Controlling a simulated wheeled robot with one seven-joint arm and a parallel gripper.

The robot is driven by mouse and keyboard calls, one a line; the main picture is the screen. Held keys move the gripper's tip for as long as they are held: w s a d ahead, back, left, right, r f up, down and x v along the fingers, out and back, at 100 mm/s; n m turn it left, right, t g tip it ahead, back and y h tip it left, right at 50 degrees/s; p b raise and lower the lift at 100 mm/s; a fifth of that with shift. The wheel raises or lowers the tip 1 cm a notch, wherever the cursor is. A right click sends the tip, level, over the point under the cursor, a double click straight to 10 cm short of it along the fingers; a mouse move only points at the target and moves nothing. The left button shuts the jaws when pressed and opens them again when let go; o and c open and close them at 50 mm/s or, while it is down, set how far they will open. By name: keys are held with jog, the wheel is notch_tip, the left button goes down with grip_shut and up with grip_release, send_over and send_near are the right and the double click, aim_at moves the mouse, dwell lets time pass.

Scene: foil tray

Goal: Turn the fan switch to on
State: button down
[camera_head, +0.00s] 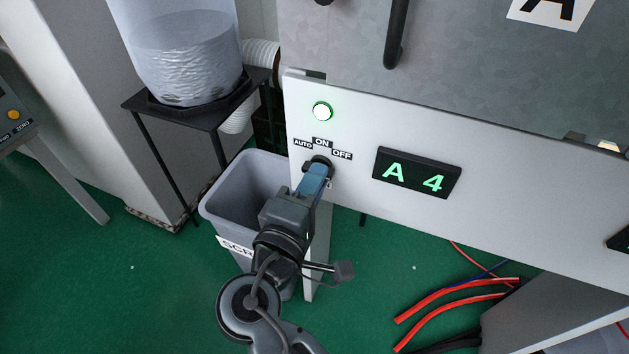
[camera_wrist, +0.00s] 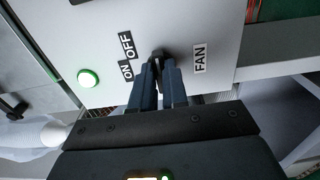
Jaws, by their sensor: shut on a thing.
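The fan switch is a black knob (camera_head: 319,160) on the white panel (camera_head: 480,172), below the AUTO, ON and OFF labels (camera_head: 321,143). My gripper (camera_head: 318,172) is at the panel with its blue-grey fingers closed around the knob. In the wrist view the fingers (camera_wrist: 159,72) are on both sides of the knob (camera_wrist: 158,53). The FAN label (camera_wrist: 200,58) is beside it, and ON and OFF show on the other side. The fingers cover most of the knob, so I cannot tell which label it points at.
A green lamp (camera_head: 322,111) glows above the labels. A lit display (camera_head: 416,173) reading "A 4" is to the right. A grey scrap bin (camera_head: 222,203) stands below left, near a black stand (camera_head: 150,108). Red hoses (camera_head: 455,300) lie on the green floor.

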jog(key=c, duration=1.1)
grip_release()
jog(key=shift+c, duration=0.2)
jog(key=v, duration=0.7)
jog(key=shift+s, duration=0.4)
